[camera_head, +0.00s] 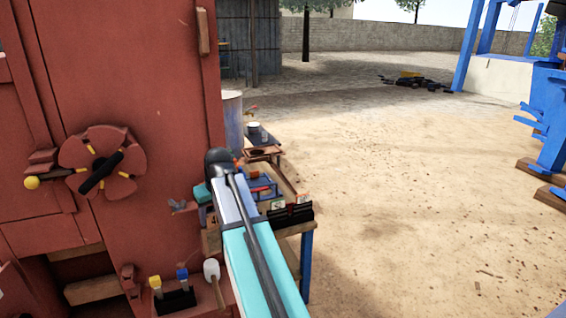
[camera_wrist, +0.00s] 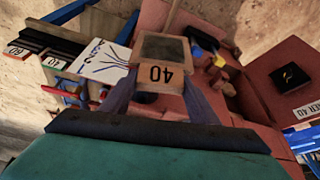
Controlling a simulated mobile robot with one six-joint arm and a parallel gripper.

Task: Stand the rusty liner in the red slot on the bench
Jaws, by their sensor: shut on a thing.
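In the wrist view my gripper (camera_wrist: 159,88) is shut on a brownish block, taken to be the rusty liner (camera_wrist: 163,47). Red and blue fittings (camera_head: 262,188) also show on the bench in the head view.
Dark racks with number tags (camera_wrist: 53,62) and a white marked card (camera_wrist: 100,62) lie left of the gripper. The large red crusher (camera_head: 150,90) stands close on the left. A sign reading LINER 40 (camera_wrist: 303,111) is at the right. Sandy ground (camera_head: 420,200) is open to the right.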

